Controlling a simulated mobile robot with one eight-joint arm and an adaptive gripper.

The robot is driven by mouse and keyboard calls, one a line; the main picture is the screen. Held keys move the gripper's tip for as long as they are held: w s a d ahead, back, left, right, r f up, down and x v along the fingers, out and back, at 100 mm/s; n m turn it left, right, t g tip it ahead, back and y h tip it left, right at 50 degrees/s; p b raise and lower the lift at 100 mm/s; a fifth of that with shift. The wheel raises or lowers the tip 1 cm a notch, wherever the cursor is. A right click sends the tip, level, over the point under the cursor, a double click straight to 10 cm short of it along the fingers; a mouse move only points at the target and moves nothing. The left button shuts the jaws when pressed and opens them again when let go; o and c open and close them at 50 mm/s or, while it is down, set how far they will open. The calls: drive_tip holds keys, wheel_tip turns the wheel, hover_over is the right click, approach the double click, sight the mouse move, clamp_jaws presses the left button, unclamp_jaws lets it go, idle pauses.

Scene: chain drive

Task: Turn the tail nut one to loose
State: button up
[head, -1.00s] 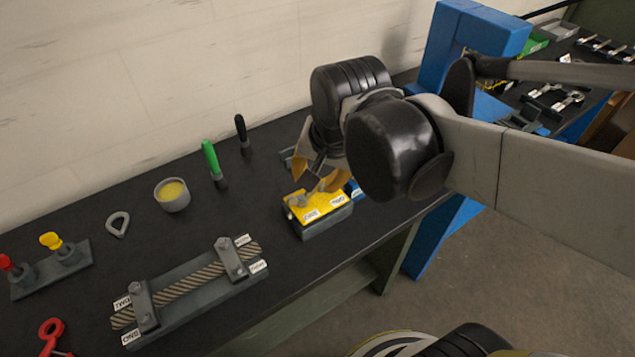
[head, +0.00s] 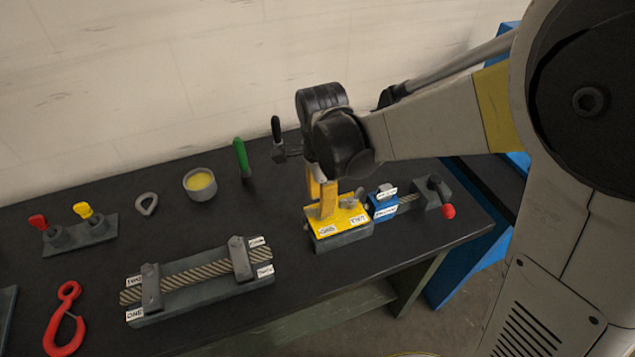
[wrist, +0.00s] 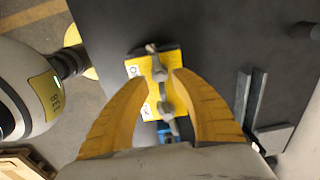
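A yellow-topped block (head: 340,222) sits on the dark bench, with white labels ONE (head: 325,230) and TWO (head: 357,219) on its front. A grey wing nut (head: 349,200) shows on its TWO side; my gripper hides the ONE side in the head view. In the wrist view the block (wrist: 137,68) carries two grey nuts, one farther (wrist: 160,73) and one nearer (wrist: 167,108). My gripper (wrist: 160,76) has its yellow fingers apart, on either side of the nuts. It points down over the block; contact with a nut cannot be told.
A blue block (head: 382,206) and a red-knobbed handle (head: 447,211) stand close right. A rope in a clamp fixture (head: 205,285) lies front left. A green-handled tool (head: 241,158), yellow-filled cup (head: 200,185) and red hook (head: 65,320) are left. Bench is clear between cup and block.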

drive_tip(key=shift+f+b, duration=0.35)
drive_tip(key=shift+f, duration=1.25)
clamp_jaws()
drive_tip(key=shift+n, duration=0.3)
